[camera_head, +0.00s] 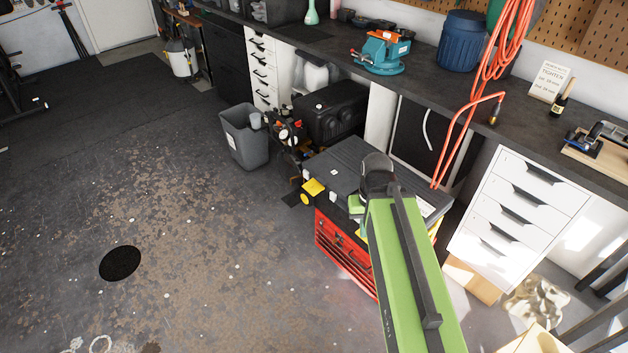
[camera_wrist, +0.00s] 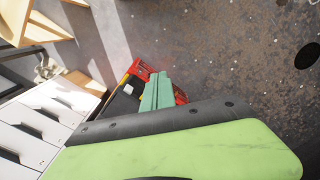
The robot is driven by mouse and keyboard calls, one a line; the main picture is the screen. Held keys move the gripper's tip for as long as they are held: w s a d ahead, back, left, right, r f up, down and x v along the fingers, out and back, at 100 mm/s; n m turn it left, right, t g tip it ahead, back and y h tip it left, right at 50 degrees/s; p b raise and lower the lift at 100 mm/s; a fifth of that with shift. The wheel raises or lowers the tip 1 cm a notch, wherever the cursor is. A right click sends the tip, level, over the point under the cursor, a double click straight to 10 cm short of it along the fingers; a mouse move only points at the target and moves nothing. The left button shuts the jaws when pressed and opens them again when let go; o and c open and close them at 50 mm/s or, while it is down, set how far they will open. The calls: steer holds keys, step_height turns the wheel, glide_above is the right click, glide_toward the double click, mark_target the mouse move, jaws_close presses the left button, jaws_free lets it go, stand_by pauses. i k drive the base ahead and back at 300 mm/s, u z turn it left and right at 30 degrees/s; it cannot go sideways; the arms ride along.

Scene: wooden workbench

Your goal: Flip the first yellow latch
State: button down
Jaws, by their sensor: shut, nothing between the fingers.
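A dark grey toolbox (camera_head: 335,165) with a flat lid lies on top of a red tool chest (camera_head: 340,245). One yellow latch (camera_head: 314,187) shows at the toolbox's left front edge. A second bit of yellow shows beside my gripper, mostly hidden by my arm. My gripper (camera_head: 356,205) is at the toolbox's front edge, to the right of the visible latch and apart from it. In the wrist view its green fingers (camera_wrist: 160,76) are together and empty, over the red chest (camera_wrist: 143,70) and the dark toolbox (camera_wrist: 123,103). I cannot tell whether the fingertips touch anything.
A grey bin (camera_head: 245,140) and a black compressor (camera_head: 335,108) stand behind the toolbox. White drawers (camera_head: 515,215) stand to the right under the dark workbench (camera_head: 440,90). An orange hose (camera_head: 490,60) hangs down near the toolbox.

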mark_target(313, 186)
steer(key=z, duration=0.25)
steer(key=k, duration=0.35)
steer(key=u, duration=0.8)
steer(key=i, duration=1.3)
steer(key=z, duration=0.45)
